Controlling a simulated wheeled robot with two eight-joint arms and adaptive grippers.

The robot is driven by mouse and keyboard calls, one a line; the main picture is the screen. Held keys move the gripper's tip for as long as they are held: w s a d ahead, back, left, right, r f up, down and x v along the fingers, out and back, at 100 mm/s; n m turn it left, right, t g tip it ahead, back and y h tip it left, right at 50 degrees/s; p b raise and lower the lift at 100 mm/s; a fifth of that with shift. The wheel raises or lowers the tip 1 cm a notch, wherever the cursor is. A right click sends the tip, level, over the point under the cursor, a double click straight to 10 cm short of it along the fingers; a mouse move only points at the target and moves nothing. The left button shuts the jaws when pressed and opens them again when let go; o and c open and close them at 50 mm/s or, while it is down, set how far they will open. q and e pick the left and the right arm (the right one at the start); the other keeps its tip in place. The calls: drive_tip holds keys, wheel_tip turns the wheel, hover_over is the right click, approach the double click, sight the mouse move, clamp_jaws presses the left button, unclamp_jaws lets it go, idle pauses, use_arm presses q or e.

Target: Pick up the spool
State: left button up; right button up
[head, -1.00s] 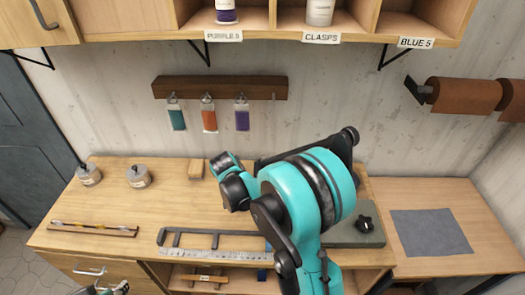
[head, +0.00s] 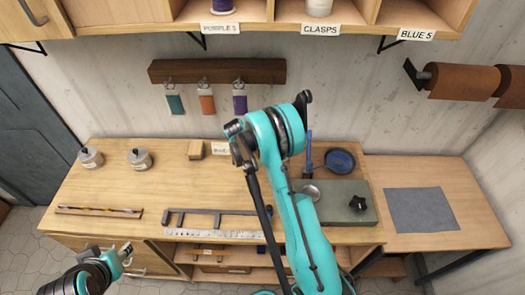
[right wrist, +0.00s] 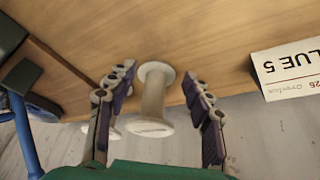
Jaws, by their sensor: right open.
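A white spool (right wrist: 153,100) with flanged ends is between the two fingers of my right gripper (right wrist: 160,100) in the right wrist view. The gripper is open, with a visible gap on each side of the spool. Another pale piece (right wrist: 112,133) shows partly behind the left finger. In the head view my right arm (head: 290,190) reaches over the workbench, and its wrist hides its fingertips and this spool. My left gripper (head: 125,255) is at the lower left, in front of the bench; its finger opening is too small to judge.
The workbench (head: 115,175) holds two jars, a metal ruler (head: 215,234) and a grey slab (head: 338,212). A blue dish (head: 340,160) stands behind the slab. Shelves hang above.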

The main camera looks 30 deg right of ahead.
drive_tip(key=d, duration=0.1)
drive_tip(key=w+d, duration=0.1)
drive_tip(key=d, duration=0.2)
drive_tip(key=shift+w+d+f, duration=0.3)
drive_tip(key=shift+w+f, duration=0.05)
drive_tip(key=shift+f, duration=0.2)
drive_tip(key=c, duration=0.8)
